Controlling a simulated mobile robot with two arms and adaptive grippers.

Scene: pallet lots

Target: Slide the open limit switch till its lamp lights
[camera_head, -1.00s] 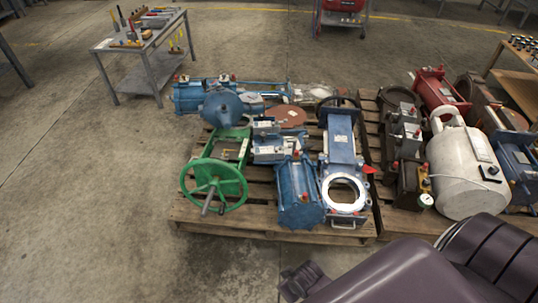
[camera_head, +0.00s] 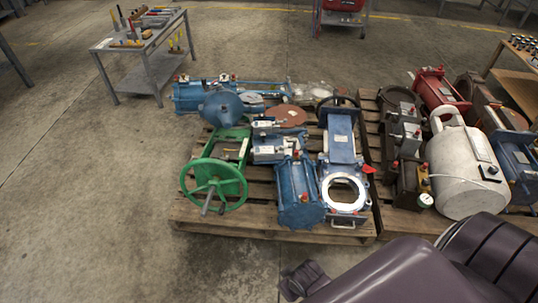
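I cannot pick out a limit switch or a lit lamp for certain at this size. A blue gate valve (camera_head: 341,137) with a pale ring at its near end lies on the left pallet (camera_head: 250,228). Beside it are a blue cylindrical actuator (camera_head: 298,198) and a blue unit with small grey boxes (camera_head: 276,150). A green valve frame with a handwheel (camera_head: 214,186) lies at the pallet's left. My purple right arm crosses the lower right corner, in front of the pallets. Neither gripper's fingers show.
The right pallet (camera_head: 400,222) holds a white rounded tank (camera_head: 466,168), a red cylinder (camera_head: 440,90) and brown and blue units. A grey tool table (camera_head: 109,45) stands at the back left. The floor (camera_head: 90,210) left of the pallets is clear.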

